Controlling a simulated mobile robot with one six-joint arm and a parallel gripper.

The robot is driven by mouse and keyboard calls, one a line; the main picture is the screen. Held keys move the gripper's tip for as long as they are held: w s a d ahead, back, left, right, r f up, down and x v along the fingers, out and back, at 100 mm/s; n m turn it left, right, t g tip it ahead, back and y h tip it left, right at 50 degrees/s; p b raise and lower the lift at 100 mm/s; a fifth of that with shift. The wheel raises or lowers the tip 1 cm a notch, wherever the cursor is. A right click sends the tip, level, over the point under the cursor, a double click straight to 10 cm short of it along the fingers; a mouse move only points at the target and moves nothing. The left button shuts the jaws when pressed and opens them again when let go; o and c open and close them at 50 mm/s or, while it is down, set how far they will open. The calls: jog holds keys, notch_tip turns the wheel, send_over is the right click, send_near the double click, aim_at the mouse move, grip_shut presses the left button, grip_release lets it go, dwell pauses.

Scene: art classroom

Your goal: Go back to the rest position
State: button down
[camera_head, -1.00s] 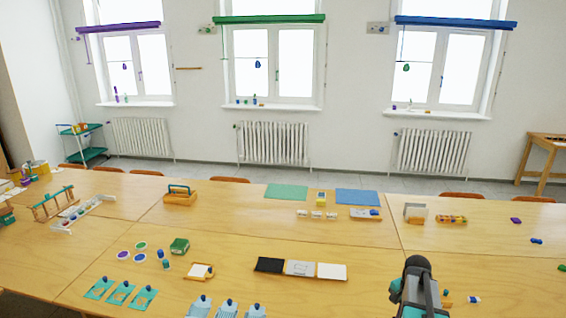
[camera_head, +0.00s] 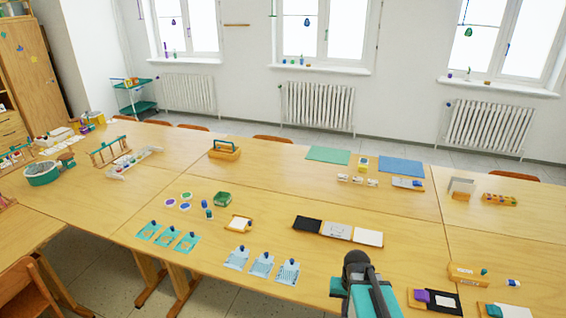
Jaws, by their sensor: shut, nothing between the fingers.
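Part of my arm (camera_head: 362,290) shows at the bottom, right of centre, with a dark rounded joint and grey and teal sides. It appears over the near edge of the long wooden table (camera_head: 285,215). No fingers can be made out, so my gripper is not in view. Nothing held shows in the picture.
Near my arm lie light-blue cards (camera_head: 262,264) to the left and an orange box (camera_head: 468,272) to the right. A black, grey and white row of panels (camera_head: 338,231) lies beyond it. A wooden chair (camera_head: 28,290) stands at the lower left, with open floor beside it.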

jog(key=s+a+f+g+b, duration=0.1)
jog(key=s+f+b, duration=0.3)
jog(key=s+f, duration=0.5)
jog(key=s+a+f+n+g+b, duration=0.1)
jog(key=s+f+g+b, duration=0.2)
jog(key=s+f, duration=0.6)
jog(key=s+a+f+n+g+b, duration=0.1)
jog(key=s+f+b, duration=0.4)
jog(key=s+f, duration=0.4)
notch_tip(320, 180, down, 4)
jog(key=shift+s+a+f+g, duration=0.15)
jog(key=shift+s+a+g, duration=0.05)
jog(key=shift+a+g, duration=0.2)
